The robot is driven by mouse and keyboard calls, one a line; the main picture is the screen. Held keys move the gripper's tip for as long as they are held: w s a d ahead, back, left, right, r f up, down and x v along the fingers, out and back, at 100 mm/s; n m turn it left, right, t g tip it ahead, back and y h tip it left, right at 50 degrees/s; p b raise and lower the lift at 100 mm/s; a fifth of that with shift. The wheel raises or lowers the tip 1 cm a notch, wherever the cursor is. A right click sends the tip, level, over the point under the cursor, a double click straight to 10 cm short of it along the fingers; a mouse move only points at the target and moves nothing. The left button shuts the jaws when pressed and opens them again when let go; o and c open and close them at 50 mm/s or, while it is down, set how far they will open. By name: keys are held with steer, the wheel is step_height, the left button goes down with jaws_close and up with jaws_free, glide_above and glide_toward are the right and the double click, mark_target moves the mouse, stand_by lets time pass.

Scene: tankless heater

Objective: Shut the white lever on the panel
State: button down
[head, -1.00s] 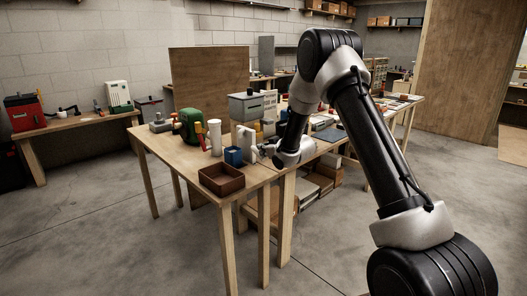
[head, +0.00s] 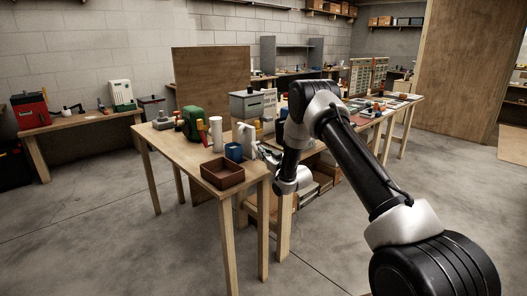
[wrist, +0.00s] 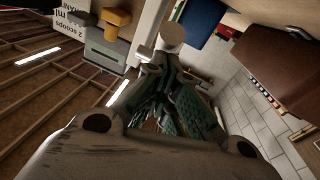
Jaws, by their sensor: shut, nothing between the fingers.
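A small white upright fixture (head: 246,140) stands near the front right corner of the near table, beside a blue cup (head: 234,152). I take it to be the panel; its lever cannot be made out clearly in the head view. My gripper (head: 266,153) is just right of this fixture, at the table edge, partly hidden by my arm. In the wrist view my gripper (wrist: 165,62) is shut and empty. A white round-ended part (wrist: 173,34) shows just beyond its fingertips, perhaps the lever; I cannot tell whether they touch.
A brown tray (head: 222,174) sits at the table's front edge. A white cylinder (head: 215,134) and a green machine (head: 192,122) stand behind it. A grey box (head: 252,105) is farther back. In the wrist view a yellow-topped fitting (wrist: 117,20) lies left of the fingers.

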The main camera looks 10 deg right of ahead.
mark_target(259, 158)
steer(key=shift+w+a+f+t+y, duration=0.15)
steer(key=shift+f+t+y, duration=0.1)
steer(key=shift+f+t, duration=0.3)
steer(key=shift+w+d+f+t+y, duration=0.1)
steer(key=shift+f+t+y, duration=0.15)
steer(key=shift+f+t, duration=0.25)
steer(key=shift+w+a+f, duration=0.2)
steer(key=shift+w+f, duration=0.1)
steer(key=shift+f, duration=0.2)
steer(key=shift+w+a+f, duration=0.2)
steer(key=shift+w+f, duration=0.1)
steer(key=shift+f, duration=0.15)
